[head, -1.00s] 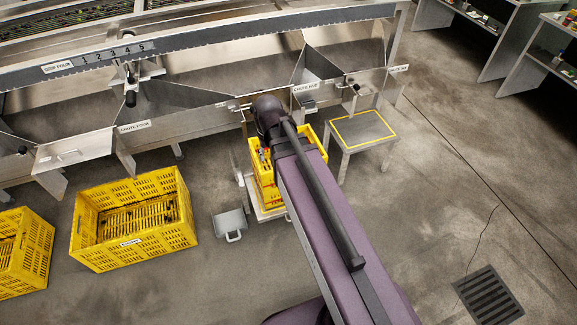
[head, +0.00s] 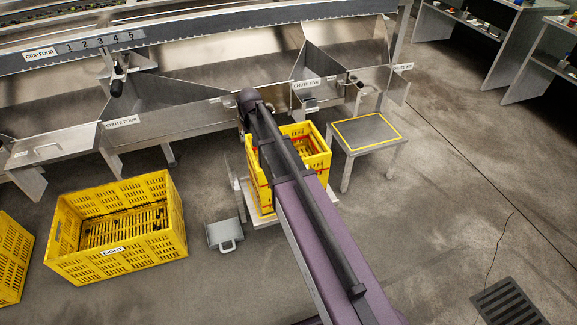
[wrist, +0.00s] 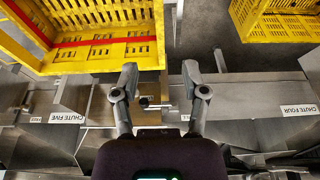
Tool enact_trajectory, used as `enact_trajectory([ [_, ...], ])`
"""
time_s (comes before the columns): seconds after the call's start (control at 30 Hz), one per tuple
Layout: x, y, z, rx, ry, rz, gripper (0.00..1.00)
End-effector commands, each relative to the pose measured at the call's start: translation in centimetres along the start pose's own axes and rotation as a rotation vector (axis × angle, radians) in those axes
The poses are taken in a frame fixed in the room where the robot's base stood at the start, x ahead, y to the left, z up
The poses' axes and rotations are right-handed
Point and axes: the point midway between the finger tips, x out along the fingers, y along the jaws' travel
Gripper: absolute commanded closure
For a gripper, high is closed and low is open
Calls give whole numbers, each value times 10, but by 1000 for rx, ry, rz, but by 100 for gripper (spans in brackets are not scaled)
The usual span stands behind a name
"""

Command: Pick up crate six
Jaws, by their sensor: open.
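A yellow slatted crate (head: 312,150) with a red band stands on a low stand or cart below chute five. No number shows on it, so I cannot tell if it is crate six. In the head view the fingers are hidden behind my arm.
A large yellow crate (head: 165,250), its label apparently EIGHT, stands on the floor at left; another is cut off at the left edge. A grey case (head: 222,234) lies between. A yellow-edged table (head: 364,132) stands right of the banded crate. Floor at right is clear.

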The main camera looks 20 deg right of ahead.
Motion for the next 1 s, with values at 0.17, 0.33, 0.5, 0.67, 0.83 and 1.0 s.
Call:
enact_trajectory([
  [0.17, 2, 0, -2, 0, 3, 0, 43],
  [0.33, 2, -1, -2, -1, 3, 0, 43],
  [0.5, 4, -1, -2, -1, 3, 0, 43],
  [0.67, 12, -1, -2, -1, 2, 0, 43],
  [0.83, 26, -1, -1, -2, 2, 0, 43],
  [1.0, 39, -2, -1, -2, 2, -1, 43],
])
